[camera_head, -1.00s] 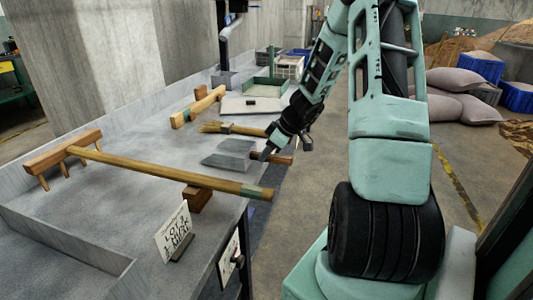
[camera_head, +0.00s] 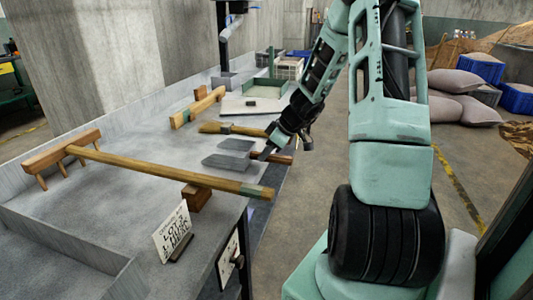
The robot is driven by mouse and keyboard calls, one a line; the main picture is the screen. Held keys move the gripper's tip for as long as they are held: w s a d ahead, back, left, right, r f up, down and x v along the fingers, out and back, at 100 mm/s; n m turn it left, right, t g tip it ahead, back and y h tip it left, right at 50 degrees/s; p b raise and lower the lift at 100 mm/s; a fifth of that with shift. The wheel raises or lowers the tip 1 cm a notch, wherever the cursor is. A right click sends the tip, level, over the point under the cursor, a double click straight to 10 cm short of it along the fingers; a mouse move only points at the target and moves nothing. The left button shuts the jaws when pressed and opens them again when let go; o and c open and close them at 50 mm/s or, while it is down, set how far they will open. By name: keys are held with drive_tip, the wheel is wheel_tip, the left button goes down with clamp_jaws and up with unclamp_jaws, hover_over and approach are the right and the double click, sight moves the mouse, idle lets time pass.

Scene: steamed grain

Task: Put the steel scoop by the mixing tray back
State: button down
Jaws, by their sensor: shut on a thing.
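The steel scoop (camera_head: 230,155) is a grey metal pan with a short brown wooden handle (camera_head: 286,159). It is at the right edge of the grey bench, short of the brush. My gripper (camera_head: 267,153) is shut on the scoop at the handle end, with the pan pointing left. Whether the pan touches the bench top I cannot tell. The fingertips are small and partly hidden by the wrist. The mixing tray is not clearly identifiable; a pale flat board with a green-edged tray (camera_head: 265,89) lies further back on the bench.
A wooden rake (camera_head: 165,173) lies across the bench in front, its handle end on a wooden block (camera_head: 196,197). A brush (camera_head: 222,128) and a wooden tool (camera_head: 199,106) lie beyond the scoop. A lot card (camera_head: 173,232) stands near the front edge. Sacks (camera_head: 455,82) lie on the floor at right.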

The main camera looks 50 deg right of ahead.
drive_tip(key=shift+f, duration=0.15)
drive_tip(key=c, duration=1.1)
unclamp_jaws()
drive_tip(key=p+v, duration=0.1)
drive_tip(key=v, duration=1.6)
drive_tip(key=shift+r, duration=0.3)
